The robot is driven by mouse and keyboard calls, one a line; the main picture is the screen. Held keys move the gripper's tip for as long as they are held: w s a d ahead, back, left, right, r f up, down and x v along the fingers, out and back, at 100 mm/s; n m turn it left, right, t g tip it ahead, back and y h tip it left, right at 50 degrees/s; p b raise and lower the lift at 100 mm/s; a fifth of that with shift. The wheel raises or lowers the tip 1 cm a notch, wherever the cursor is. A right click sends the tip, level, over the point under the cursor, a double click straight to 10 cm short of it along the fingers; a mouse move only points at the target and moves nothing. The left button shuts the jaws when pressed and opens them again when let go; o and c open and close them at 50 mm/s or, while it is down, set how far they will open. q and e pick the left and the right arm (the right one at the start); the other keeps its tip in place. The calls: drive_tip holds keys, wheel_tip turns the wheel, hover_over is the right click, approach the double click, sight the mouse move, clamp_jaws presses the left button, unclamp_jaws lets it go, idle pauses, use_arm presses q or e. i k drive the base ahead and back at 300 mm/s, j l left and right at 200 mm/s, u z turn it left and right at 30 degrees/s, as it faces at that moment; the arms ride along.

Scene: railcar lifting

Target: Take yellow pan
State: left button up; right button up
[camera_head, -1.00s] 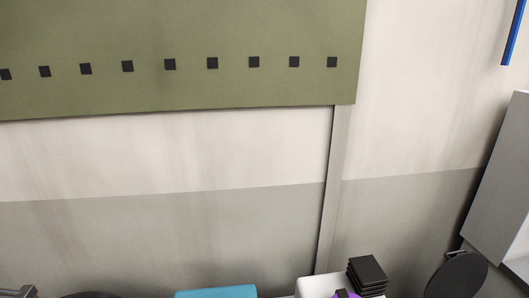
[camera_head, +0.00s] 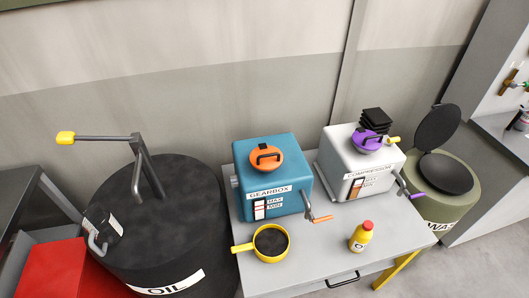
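The yellow pan (camera_head: 258,257) is a small round pan with a dark inside. It stands on the grey table (camera_head: 312,268) near the table's left front part, in front of the blue gearbox box. Its yellow handle (camera_head: 242,248) points left, toward the black oil drum. Neither of my grippers shows in the head view.
The black oil drum (camera_head: 150,235) with a yellow-tipped lever stands left of the table. The blue gearbox (camera_head: 262,160) and white compressor (camera_head: 345,155) stand behind the pan. A yellow bottle (camera_head: 361,237) stands to its right. A green waste bin (camera_head: 462,190) stands at the right.

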sight(270, 243)
drive_tip(key=j+z, duration=0.75)
drive_tip(key=z, duration=0.15)
drive_tip(key=j+z, duration=0.4)
drive_tip(key=k+j+z, duration=0.2)
drive_tip(key=z, duration=0.25)
drive_tip(key=j, duration=0.1)
